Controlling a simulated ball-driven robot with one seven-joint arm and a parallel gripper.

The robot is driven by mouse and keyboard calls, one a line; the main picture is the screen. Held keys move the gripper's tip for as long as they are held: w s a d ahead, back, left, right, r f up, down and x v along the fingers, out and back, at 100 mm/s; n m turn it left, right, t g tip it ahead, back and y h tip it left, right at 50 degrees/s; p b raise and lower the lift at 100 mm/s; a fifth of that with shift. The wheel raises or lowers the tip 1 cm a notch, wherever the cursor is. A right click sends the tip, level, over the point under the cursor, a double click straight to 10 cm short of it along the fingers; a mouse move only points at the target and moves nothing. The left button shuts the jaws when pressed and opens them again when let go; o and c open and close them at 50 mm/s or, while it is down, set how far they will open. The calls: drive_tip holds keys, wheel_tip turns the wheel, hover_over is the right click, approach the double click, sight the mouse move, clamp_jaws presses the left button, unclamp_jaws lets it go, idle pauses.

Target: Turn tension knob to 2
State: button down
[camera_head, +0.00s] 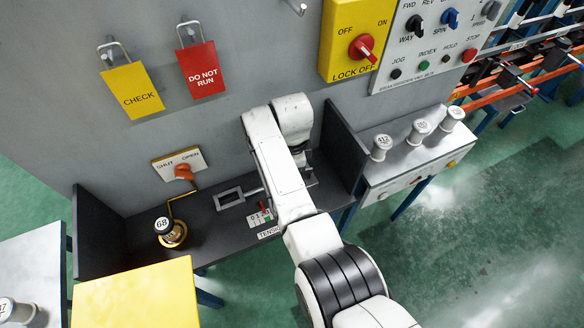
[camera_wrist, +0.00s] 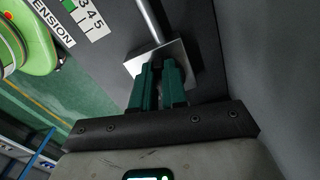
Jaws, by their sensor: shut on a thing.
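My gripper (camera_wrist: 160,75) shows its two green fingers close together at a square metal plate (camera_wrist: 134,61), which sits at the end of a metal rod (camera_wrist: 150,20). The fingers are shut on this plate, which I take for the tension knob; they cover part of it. In the head view my white arm hides the gripper and the knob. A tension scale (camera_head: 256,222) lies on the dark shelf, with a red pointer (camera_head: 263,206) at its far side, near the 2; the exact reading is unclear. In the wrist view the scale (camera_wrist: 88,18) shows 3, 4 and 5.
A spool marked 68 (camera_head: 165,227) and an orange shut/open valve (camera_head: 184,172) are farther left. The shelf's dark right wall (camera_head: 343,150) stands close beside my arm. White spools (camera_head: 381,147) stand on the right table.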

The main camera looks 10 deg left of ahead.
drive_tip(key=shift+w+r, duration=0.1)
drive_tip(key=shift+r, duration=0.05)
drive_tip(key=c, duration=1.2)
unclamp_jaws()
drive_tip(key=shift+o, duration=0.2)
wheel_tip(320, 180, up, 11)
drive_tip(key=shift+f+b, duration=0.2)
drive_tip(key=shift+b, duration=0.1)
drive_tip(key=shift+f, duration=0.1)
